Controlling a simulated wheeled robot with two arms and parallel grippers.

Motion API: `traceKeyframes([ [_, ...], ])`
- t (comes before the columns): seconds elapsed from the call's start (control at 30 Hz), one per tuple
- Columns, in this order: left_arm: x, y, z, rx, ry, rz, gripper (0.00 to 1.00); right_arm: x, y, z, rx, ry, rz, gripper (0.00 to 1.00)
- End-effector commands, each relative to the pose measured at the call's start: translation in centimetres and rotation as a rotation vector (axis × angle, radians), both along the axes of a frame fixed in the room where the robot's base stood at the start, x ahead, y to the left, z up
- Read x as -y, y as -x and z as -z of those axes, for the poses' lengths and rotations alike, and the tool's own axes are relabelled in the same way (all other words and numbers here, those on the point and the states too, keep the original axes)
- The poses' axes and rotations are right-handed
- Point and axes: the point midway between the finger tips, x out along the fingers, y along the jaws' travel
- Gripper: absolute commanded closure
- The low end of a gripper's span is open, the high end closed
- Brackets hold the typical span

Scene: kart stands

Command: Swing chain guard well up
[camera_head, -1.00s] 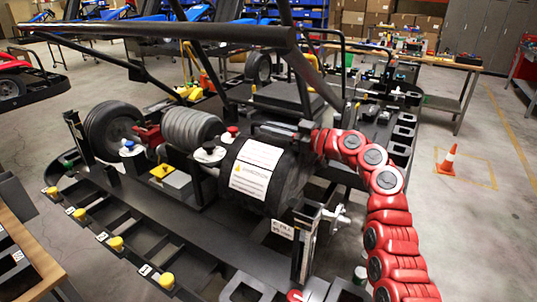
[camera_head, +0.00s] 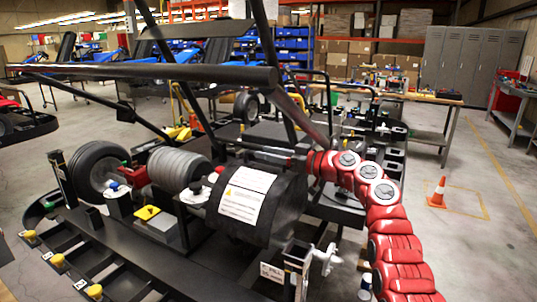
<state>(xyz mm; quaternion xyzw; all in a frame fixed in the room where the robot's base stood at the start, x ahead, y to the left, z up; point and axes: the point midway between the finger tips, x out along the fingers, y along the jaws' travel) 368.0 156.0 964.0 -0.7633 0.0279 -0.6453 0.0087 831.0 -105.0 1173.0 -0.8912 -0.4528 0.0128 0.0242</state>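The black, rounded cover that I take as the chain guard (camera_head: 278,212) sits over the kart's rear axle, with a white and yellow warning label on its front. It looks lowered over the parts beneath it, which it hides. My red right arm comes up from the lower right and bends left. Its dark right gripper (camera_head: 272,151) is just above and behind the guard's upper edge. The fingers blend into the dark frame, so I cannot tell whether they are open or touch the guard. My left gripper is not in view.
A thick black frame bar (camera_head: 150,72) crosses above the kart. A rear tyre (camera_head: 98,171) and a grey ribbed cylinder (camera_head: 180,167) stand left of the guard. Yellow knobs (camera_head: 57,260) line the lower-left rail. A workbench (camera_head: 440,97) and an orange cone (camera_head: 438,193) are to the right.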

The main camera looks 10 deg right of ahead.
Motion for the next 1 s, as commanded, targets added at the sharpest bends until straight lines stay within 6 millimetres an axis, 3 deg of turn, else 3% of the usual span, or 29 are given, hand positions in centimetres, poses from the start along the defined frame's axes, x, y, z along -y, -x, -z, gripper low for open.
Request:
traceKeyframes([
  [0.27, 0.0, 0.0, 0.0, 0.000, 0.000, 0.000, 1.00, 0.1, 0.1, 0.0, 0.001, -0.001, -0.001, 0.55],
  [0.43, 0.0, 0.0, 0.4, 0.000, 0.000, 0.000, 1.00, 1.6, 1.2, 0.1, 0.003, -0.001, -0.001, 0.55],
  [0.8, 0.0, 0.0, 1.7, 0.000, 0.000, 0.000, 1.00, 9.4, 6.7, 0.3, 0.000, 0.002, 0.004, 0.55],
  [1.0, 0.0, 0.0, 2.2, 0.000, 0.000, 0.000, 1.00, 12.6, 9.1, 0.1, 0.002, 0.001, 0.002, 0.55],
])
